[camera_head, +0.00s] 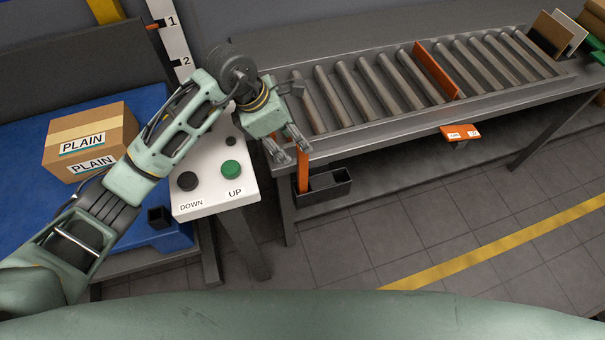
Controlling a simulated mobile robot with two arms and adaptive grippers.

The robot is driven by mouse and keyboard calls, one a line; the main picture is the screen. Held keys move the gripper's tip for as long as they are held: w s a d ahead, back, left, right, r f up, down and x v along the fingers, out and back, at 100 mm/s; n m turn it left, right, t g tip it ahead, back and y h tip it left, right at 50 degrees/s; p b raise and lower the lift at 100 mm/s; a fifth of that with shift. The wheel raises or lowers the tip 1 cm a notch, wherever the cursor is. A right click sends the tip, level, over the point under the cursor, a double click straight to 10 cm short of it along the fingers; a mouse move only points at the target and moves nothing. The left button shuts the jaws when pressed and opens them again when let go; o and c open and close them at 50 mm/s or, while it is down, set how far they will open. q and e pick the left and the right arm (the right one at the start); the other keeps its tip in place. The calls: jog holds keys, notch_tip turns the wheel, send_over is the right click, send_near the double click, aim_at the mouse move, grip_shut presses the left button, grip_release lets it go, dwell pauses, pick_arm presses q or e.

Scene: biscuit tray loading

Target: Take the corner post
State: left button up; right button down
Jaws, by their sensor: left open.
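The corner post looks to be the upright orange piece (303,174) at the left end of the black bin (329,186) on the front of the roller conveyor. My left gripper (291,149) is open, with its fingertips at the top of this orange piece. From this view I cannot tell whether the piece stands between the fingers or just beside them, or whether they touch it. The gripper hides part of the conveyor's left end. My right gripper is not in view.
The roller conveyor (370,147) has an orange divider (437,71) across it and an orange tab (459,133) on its front. The control stand (211,202) with DOWN and UP buttons is close below my left arm. A PLAIN carton (116,122) sits on the blue surface (20,180).

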aim_at(302, 154)
pick_arm(q)
jog(key=shift+w+d+f, duration=0.1)
jog(key=shift+d+f, duration=0.1)
jog(key=shift+f, duration=0.25)
jog(key=shift+p+x, duration=0.7)
jog(key=shift+x, duration=0.1)
jog(key=p+x, duration=0.1)
jog(key=x, duration=0.2)
jog(key=shift+s+d+f+p, duration=0.2)
jog(key=shift+d+f+p, duration=0.05)
jog(key=shift+d+p, duration=0.1)
jog(key=shift+w+d+f, duration=0.1)
jog(key=shift+w+f, duration=0.05)
jog(key=shift+f, duration=0.3)
grip_shut()
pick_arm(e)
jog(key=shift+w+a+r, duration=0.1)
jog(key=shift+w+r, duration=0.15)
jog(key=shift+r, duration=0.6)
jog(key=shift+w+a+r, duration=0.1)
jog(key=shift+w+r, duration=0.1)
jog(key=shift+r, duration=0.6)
